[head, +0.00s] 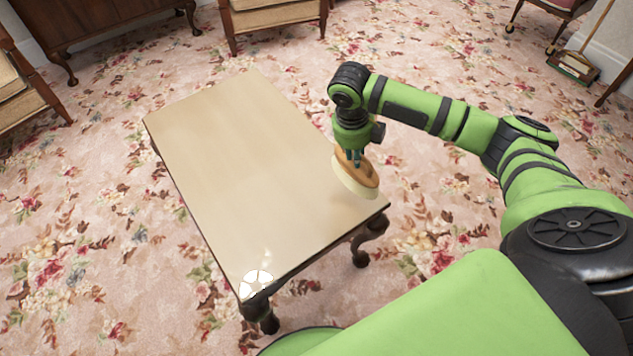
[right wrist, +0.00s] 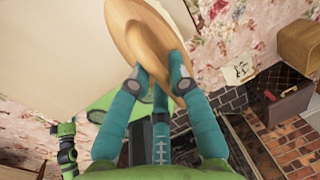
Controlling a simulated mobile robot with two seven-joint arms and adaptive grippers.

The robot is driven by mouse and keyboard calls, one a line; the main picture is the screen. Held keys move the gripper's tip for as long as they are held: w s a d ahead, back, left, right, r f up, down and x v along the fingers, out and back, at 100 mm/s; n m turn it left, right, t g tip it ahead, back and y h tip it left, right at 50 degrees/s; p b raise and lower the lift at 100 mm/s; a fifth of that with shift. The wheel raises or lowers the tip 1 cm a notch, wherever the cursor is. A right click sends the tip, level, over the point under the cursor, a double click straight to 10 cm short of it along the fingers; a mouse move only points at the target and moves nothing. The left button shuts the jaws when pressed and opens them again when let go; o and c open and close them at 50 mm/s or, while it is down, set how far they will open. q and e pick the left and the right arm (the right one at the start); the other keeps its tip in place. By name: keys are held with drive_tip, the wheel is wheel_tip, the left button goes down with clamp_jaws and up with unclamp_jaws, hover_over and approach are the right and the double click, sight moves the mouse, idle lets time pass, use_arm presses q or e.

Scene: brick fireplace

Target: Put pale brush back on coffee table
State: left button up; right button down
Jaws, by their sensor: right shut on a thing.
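The pale brush (head: 357,175) has a tan wooden back and cream bristles. My right gripper (head: 352,157) is shut on it from above, at the right edge of the coffee table (head: 235,165). In the right wrist view the fingers (right wrist: 160,85) press on the brush's wooden back (right wrist: 150,38). The coffee table has a bare, shiny beige top and dark curved legs. The brush is over or against the tabletop's right side; I cannot tell whether its bristles touch the top. My left gripper is not in view.
The tabletop is otherwise clear. Floral carpet (head: 100,190) surrounds it. Armchairs (head: 275,18) and a dark wooden cabinet (head: 105,22) stand at the back. A broom head (head: 574,66) lies at the far right. A dark case (right wrist: 280,92) stands on bricks in the wrist view.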

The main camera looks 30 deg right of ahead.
drive_tip(key=w+a+f, duration=0.1)
drive_tip(key=a+f, duration=0.1)
drive_tip(key=f, duration=0.1)
drive_tip(key=w+a+f+b, duration=0.1)
drive_tip(key=w+a+f, duration=0.1)
drive_tip(key=a+f, duration=0.1)
drive_tip(key=w+a+f+b, duration=0.1)
drive_tip(key=a+f, duration=0.2)
drive_tip(key=shift+w+f, duration=0.3)
drive_tip(key=c, duration=1.2)
unclamp_jaws()
drive_tip(key=shift+f, duration=0.1)
drive_tip(key=shift+o, duration=0.2)
wheel_tip(320, 180, up, 12)
drive_tip(key=a+p, duration=0.2)
drive_tip(key=shift+s, duration=0.2)
drive_tip(key=shift+a, duration=0.1)
